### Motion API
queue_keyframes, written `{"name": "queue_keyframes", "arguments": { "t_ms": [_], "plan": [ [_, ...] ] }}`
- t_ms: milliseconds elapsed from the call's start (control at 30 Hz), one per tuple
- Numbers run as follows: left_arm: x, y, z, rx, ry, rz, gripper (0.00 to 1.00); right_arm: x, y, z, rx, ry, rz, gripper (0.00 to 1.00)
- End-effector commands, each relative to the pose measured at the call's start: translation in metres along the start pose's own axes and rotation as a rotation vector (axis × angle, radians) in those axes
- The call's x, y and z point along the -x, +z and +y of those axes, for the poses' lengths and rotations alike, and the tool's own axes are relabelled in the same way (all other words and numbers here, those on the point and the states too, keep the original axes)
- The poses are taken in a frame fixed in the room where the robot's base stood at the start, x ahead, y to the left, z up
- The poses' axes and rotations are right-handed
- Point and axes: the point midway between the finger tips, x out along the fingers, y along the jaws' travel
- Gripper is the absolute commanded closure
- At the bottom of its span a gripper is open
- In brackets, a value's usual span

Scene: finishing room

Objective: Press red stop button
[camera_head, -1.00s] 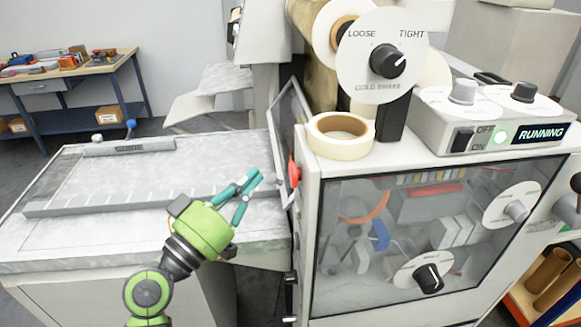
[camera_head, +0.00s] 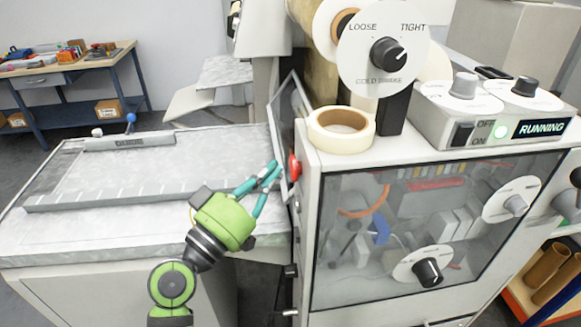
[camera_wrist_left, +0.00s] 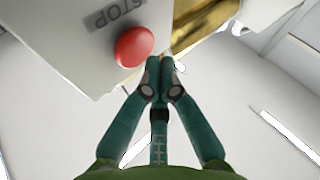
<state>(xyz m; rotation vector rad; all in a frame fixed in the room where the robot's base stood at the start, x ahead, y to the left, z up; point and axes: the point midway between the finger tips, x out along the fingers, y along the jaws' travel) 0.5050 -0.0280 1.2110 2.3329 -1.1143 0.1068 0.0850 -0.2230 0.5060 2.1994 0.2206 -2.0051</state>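The red stop button (camera_head: 294,168) sits on the left side of the machine housing, near its front edge. In the left wrist view the round red button (camera_wrist_left: 134,46) is on a pale panel beside a "STOP" label (camera_wrist_left: 113,14). My left gripper (camera_head: 274,170) is just left of the button in the head view, with a small gap seeming to remain. In the left wrist view its teal fingertips (camera_wrist_left: 160,66) are together and empty, just right of and below the button. Whether they touch it cannot be told for certain. My right gripper is not in view.
The machine's control box (camera_head: 480,120) shows a lit "RUNNING" sign (camera_head: 541,128). A tape roll (camera_head: 341,130) lies on the housing top. A glass-fronted panel (camera_head: 400,240) faces forward. A flat grey table (camera_head: 60,240) lies left, and a workbench (camera_head: 70,70) stands behind.

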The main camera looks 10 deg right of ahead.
Motion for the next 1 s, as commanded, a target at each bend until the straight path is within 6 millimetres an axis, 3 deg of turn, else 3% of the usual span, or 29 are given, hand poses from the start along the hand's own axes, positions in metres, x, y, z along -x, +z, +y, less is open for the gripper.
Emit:
{"name": "queue_keyframes", "arguments": {
  "t_ms": [1000],
  "plan": [
    [-0.0049,0.0042,0.0035,0.0,0.001,-0.001,1.0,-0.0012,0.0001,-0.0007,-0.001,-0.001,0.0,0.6]
  ]
}}
